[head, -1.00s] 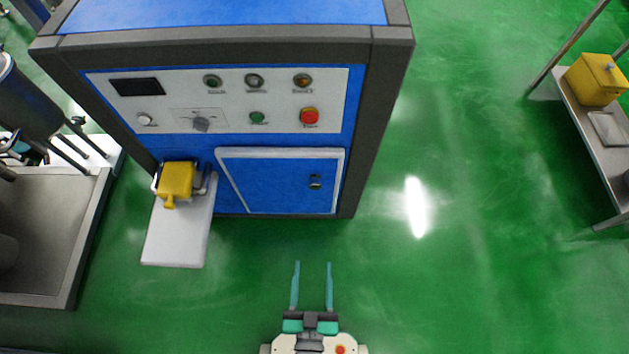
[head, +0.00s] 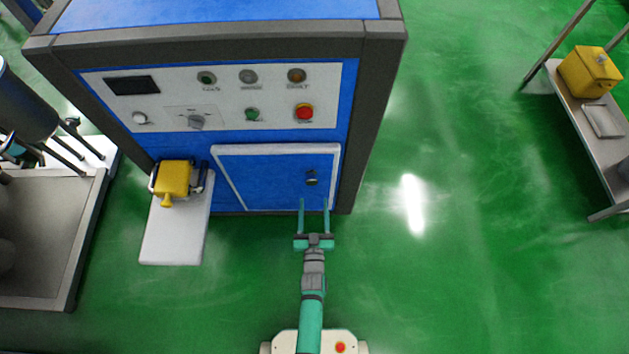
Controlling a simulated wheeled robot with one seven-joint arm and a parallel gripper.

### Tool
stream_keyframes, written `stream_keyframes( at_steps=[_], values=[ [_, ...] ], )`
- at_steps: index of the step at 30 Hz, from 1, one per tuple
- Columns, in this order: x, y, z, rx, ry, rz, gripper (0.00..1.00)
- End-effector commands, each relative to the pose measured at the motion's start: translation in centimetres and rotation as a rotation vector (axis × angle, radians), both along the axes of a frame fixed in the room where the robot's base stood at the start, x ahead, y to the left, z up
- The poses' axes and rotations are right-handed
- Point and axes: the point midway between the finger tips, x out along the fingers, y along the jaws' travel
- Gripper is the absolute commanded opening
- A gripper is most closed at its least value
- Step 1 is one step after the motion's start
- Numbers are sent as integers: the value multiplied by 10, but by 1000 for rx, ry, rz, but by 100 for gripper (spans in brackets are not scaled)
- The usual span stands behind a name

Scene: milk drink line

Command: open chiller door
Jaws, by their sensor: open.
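The chiller is a blue cabinet with a dark grey frame (head: 383,95). Its blue door (head: 260,180) with a white edge is shut, low on the front face. A small dark handle (head: 311,178) sits near the door's right side. My gripper (head: 313,202) is open, its two teal fingers pointing at the door just below the handle. The fingertips overlap the lower door area in the picture; I cannot tell whether they touch it. Nothing is between the fingers.
A white panel (head: 225,100) with a screen, knobs and a red button is above the door. A yellow part (head: 173,179) is mounted left of the door over a white shelf (head: 172,240). A metal table (head: 603,165) stands at right. Green floor between is clear.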

Motion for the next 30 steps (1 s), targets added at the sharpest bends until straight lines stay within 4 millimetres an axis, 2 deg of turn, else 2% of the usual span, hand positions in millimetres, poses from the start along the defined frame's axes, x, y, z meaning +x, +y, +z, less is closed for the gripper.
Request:
stream_keyframes(
  at_steps=[7,15,21,30],
  values=[
    [43,8,2,-1,-4,15,54],
    [84,2,1,0,-1,4,54],
    [97,0,1,0,-1,0,54],
    [98,1,1,0,0,3,54]
  ],
)
